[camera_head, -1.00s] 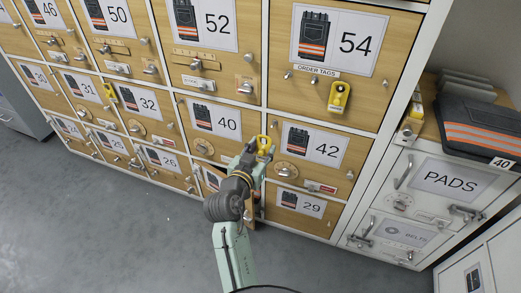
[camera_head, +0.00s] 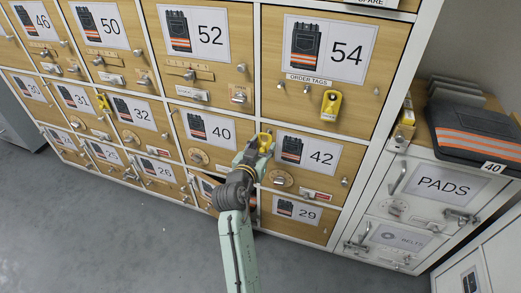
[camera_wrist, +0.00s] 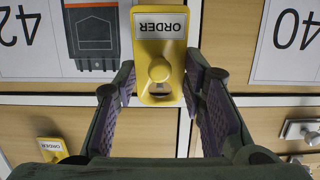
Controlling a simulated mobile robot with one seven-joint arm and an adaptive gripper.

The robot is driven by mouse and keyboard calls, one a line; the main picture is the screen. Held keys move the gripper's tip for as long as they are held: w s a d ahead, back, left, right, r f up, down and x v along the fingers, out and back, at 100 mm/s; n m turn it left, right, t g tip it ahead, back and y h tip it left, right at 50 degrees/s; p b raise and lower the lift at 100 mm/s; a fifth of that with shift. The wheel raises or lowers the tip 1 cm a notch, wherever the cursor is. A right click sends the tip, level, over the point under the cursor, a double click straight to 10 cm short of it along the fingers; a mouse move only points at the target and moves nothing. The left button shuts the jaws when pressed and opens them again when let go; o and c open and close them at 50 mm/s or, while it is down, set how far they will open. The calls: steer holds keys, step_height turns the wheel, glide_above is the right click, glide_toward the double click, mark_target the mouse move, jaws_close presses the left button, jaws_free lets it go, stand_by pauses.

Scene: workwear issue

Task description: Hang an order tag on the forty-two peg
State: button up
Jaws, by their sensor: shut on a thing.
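My gripper (camera_head: 256,152) is shut on a yellow order tag (camera_wrist: 160,55), held between both fingers in the wrist view, with its ORDER label upside down. The tag also shows at my fingertips in the head view (camera_head: 265,142). It is in front of the lockers, near the boundary between locker 40 and locker 42 (camera_head: 292,205). The door of locker 42 has a number card (camera_head: 307,151), a round dial, a red-and-white label and a small knob (camera_head: 345,183). I cannot tell whether the tag touches anything; the peg is not clearly visible.
Another yellow order tag (camera_head: 331,106) hangs on locker 54 beside small pegs (camera_head: 307,88). One more yellow tag (camera_head: 103,102) hangs by locker 32. Door 40 (camera_head: 207,130) is left of my gripper. A PADS cabinet (camera_head: 440,187) stands right. Grey floor lies in front.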

steer(key=shift+x, duration=0.8)
steer(key=shift+b+x, duration=0.4)
steer(key=shift+x, duration=0.4)
steer(key=shift+f, duration=0.15)
steer(key=o, duration=0.9)
